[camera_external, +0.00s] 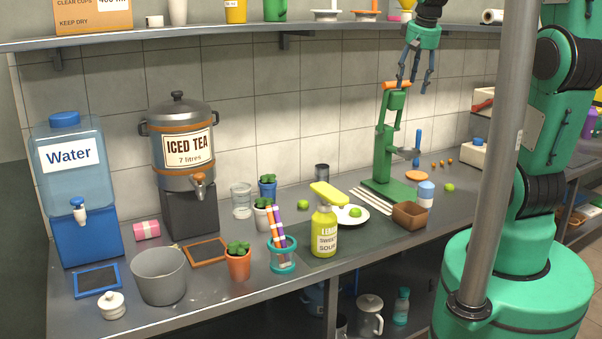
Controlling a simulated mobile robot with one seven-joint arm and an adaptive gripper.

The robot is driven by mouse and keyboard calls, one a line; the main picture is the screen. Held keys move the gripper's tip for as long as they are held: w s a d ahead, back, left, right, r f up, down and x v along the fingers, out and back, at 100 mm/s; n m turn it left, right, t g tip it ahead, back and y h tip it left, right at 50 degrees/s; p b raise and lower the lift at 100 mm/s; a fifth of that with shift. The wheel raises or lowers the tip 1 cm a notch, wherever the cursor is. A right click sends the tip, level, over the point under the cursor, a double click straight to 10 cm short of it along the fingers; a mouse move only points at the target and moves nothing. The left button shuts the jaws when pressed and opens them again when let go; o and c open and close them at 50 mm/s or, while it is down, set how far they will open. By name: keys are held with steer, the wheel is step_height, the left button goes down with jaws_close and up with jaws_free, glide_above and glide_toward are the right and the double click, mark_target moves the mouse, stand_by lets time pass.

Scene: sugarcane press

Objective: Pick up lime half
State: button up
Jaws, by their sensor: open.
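A small green lime piece (355,211) lies on a white plate (342,217) on the counter; it may be the lime half, but its cut face is too small to make out. Two more small green limes lie on the counter, one left of the plate (303,204) and one to the right (449,187). My gripper (413,86) is open and empty, pointing down. It hangs high, up and to the right of the plate, in front of the tiled wall near the top of the green press.
The green press (382,150) stands behind the plate. A grey pole (497,150) crosses the view.

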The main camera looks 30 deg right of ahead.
steer(key=w+d+f+m+g, duration=0.1)
steer(key=w+d+f, duration=0.5)
steer(key=d, duration=0.4)
steer(key=m+g+y+p, duration=0.1)
steer(key=m+g+p, duration=0.1)
steer(key=m, duration=0.2)
glide_above(449, 187)
steer(key=w+d, duration=0.1)
steer(key=d, duration=0.1)
step_height(449, 187, down, 28)
steer(key=shift+w+a+f, duration=0.1)
steer(key=shift+a, duration=0.15)
steer(key=shift+f, duration=4.25)
steer(key=shift+f, duration=0.15)
